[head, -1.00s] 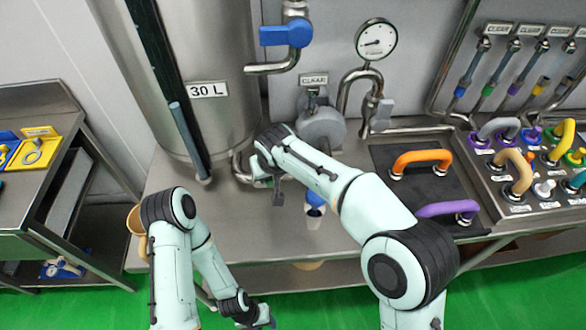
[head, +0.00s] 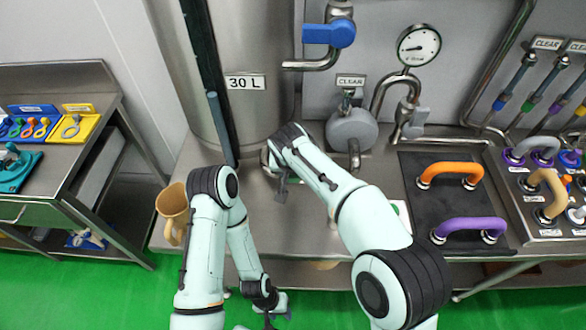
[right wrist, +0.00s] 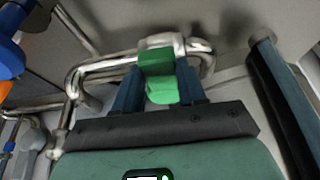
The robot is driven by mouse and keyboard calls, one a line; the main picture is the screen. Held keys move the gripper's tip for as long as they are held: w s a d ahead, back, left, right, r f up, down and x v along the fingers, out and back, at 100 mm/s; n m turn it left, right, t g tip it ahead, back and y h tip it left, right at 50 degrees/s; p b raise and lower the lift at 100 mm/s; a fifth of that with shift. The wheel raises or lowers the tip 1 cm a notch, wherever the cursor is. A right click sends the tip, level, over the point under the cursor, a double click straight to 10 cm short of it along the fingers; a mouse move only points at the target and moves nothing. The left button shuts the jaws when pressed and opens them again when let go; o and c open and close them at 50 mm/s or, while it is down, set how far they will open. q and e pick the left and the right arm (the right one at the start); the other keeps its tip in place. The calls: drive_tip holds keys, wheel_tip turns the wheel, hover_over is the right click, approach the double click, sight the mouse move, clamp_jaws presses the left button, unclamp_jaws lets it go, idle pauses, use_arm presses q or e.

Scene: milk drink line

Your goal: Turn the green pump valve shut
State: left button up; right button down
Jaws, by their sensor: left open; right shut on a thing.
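The green pump valve handle (right wrist: 157,65) sits on the steel pipework and shows in the right wrist view, between the two dark blue fingers of my right gripper (right wrist: 158,88). The fingers are closed on it from both sides. In the head view my right gripper (head: 277,178) is low in front of the tank's base, and the arm and wrist hide the green handle there. My left gripper (head: 272,312) is open and empty, low in front of the steel bench, over the green floor.
The 30 L tank (head: 240,130) stands behind my right gripper. A blue-handled valve (head: 330,34) and a gauge (head: 418,45) are above. Orange (head: 450,172) and purple (head: 468,228) handles lie on a dark mat at right.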

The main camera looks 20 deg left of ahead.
drive_tip(key=c, duration=0.6)
unclamp_jaws()
drive_tip(key=shift+c, duration=0.2)
drive_tip(key=v, duration=1.3)
drive_tip(key=shift+r, duration=0.2)
drive_tip(key=shift+s, duration=0.15)
